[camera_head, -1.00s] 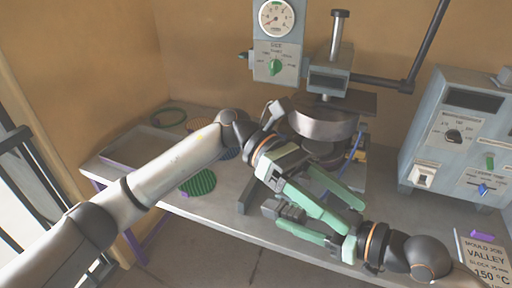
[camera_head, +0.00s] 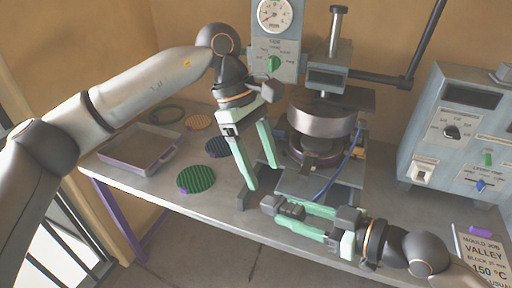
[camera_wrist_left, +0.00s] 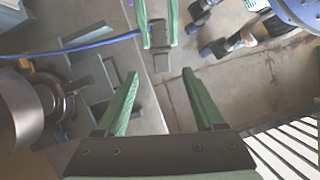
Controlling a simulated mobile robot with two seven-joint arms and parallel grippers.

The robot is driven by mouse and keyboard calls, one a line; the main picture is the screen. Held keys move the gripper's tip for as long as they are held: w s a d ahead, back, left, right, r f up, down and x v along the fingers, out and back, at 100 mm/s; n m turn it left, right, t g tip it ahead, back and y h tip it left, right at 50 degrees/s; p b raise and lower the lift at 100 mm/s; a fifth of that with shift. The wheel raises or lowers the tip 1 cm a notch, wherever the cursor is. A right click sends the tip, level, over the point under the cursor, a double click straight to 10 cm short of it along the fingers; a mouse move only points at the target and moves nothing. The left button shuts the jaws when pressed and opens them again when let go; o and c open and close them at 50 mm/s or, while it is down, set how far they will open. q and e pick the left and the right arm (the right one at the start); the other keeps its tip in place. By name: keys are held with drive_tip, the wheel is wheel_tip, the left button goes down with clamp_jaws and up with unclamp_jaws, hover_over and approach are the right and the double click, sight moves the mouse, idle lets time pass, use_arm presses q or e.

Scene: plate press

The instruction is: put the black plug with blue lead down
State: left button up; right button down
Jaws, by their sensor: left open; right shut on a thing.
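The black plug (camera_head: 291,208) is between the fingers of my right gripper (camera_head: 274,210), low near the table's front edge. It also shows in the left wrist view (camera_wrist_left: 158,42), with the blue lead (camera_wrist_left: 95,44) running off to the left. In the head view the blue lead (camera_head: 333,180) runs up beside the press. I cannot tell whether the plug touches the table. My left gripper (camera_head: 262,177) is open and empty, fingers pointing down, above and left of the right gripper. Its fingers also show in the left wrist view (camera_wrist_left: 160,75).
The press (camera_head: 322,118) stands at the back, with a control box (camera_head: 460,130) to its right. A grey tray (camera_head: 115,159), a green ribbed disc (camera_head: 196,179), a dark disc (camera_head: 217,147) and an orange disc (camera_head: 198,122) lie on the left. A job sign (camera_head: 486,255) is front right.

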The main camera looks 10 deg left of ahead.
sight(274, 201)
use_arm(q)
drive_tip(key=x, duration=0.8)
drive_tip(key=shift+d+f, duration=0.1)
clamp_jaws()
use_arm(e)
drive_tip(key=shift+s, duration=0.1)
drive_tip(key=shift+c, duration=1.7)
unclamp_jaws()
drive_tip(key=v, duration=1.1)
drive_tip(key=shift+d, duration=0.35)
